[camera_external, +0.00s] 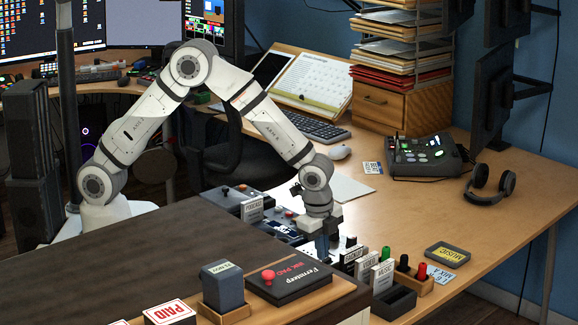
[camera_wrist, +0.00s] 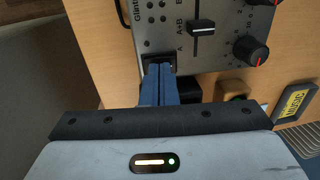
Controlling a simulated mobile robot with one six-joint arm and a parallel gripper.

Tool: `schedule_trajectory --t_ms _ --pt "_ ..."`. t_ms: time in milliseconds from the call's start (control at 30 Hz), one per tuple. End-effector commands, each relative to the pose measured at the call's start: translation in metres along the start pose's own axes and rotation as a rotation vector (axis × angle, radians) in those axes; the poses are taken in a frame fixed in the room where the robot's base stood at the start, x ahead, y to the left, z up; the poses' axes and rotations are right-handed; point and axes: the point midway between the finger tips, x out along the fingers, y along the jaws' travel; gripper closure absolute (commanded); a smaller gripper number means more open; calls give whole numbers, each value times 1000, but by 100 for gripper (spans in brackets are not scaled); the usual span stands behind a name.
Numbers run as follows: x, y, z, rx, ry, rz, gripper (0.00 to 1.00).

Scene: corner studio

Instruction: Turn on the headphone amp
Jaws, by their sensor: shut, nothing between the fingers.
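A grey panelled device (camera_wrist: 215,22) fills the top of the wrist view. It has a slide switch (camera_wrist: 201,27) by the marks "A+B" and "A", and black knobs with red marks (camera_wrist: 251,50). Part of its lettering reads "Glint". My gripper (camera_wrist: 158,72) is shut and empty, its blue fingers over a black part (camera_wrist: 159,62) at the device's near edge. I cannot tell whether they touch it. In the external view my gripper (camera_external: 324,250) points down among the desk devices, its tips partly hidden. No label here clearly reads headphone amp.
Labelled cards (camera_external: 366,266) and a holder with coloured knobs (camera_external: 408,276) stand close right of my gripper. Headphones (camera_external: 490,186) and a lit console (camera_external: 425,155) are farther back right. The right desk is mostly clear.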

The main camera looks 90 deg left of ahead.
Motion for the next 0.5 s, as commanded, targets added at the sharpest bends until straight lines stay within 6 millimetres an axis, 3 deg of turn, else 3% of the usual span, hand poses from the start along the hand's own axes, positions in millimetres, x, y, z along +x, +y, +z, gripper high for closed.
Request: schedule_trajectory --t_ms 500 --pt "-101 0 -1 0 3 -2 100"
